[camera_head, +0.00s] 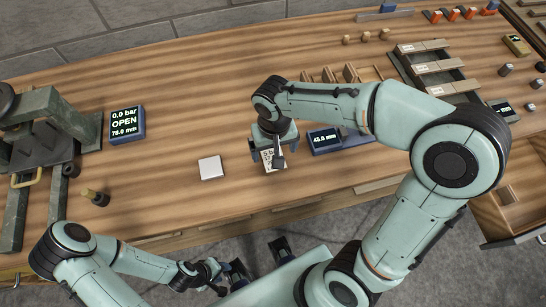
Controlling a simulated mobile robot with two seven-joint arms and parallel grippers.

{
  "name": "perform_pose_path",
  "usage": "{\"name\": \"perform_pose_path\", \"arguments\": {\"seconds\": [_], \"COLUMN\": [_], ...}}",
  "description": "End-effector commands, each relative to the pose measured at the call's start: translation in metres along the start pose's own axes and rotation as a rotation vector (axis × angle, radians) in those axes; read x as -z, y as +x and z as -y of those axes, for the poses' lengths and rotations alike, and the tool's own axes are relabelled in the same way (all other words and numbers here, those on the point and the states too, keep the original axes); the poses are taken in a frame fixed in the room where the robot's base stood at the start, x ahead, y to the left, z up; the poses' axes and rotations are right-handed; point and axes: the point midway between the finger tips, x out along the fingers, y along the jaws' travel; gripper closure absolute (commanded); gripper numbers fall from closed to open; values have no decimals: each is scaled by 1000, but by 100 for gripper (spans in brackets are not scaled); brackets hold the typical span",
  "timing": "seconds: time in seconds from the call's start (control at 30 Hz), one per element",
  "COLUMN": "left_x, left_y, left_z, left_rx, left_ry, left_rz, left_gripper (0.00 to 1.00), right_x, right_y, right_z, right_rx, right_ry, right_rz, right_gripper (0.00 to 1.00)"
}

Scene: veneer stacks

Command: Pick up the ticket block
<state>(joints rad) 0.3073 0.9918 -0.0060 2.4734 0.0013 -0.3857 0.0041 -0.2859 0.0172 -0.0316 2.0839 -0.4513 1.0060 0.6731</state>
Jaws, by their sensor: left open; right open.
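A small pale block with dark printing (268,160), which looks like the ticket block, lies near the front edge of the wooden bench. My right gripper (274,150) is open and directly above it, pointing down. The gripper hides part of the block, and I cannot tell whether the fingers touch it. My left gripper (259,262) is open and empty, low in front of the bench and away from the block.
A plain white square (210,168) lies left of my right gripper. A blue display unit reading 45.0 mm (325,141) stands close on its right. A press (45,130) with a display (125,123) stands at left. Slotted racks (435,67) are at back right.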

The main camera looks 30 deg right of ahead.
Motion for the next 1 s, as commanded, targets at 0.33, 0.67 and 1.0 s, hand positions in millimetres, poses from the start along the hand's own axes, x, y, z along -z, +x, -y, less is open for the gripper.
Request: {"name": "perform_pose_path", "arguments": {"seconds": [0.33, 0.67, 1.0], "left_x": [0, 0, 0], "left_y": [4, 4, 4], "left_z": [2, 2, 2], "left_rx": [0, 0, 0], "left_ry": [0, 0, 0], "left_rz": [1, 1, 1], "left_gripper": [57, 57, 57], "right_x": [0, 1, 1], "right_y": [40, 40, 39], "right_z": [1, 1, 2], "right_rx": [-1, -1, 0], "right_ry": [0, 0, 0], "right_rz": [2, 1, 0], "right_gripper": [6, 52, 67]}}
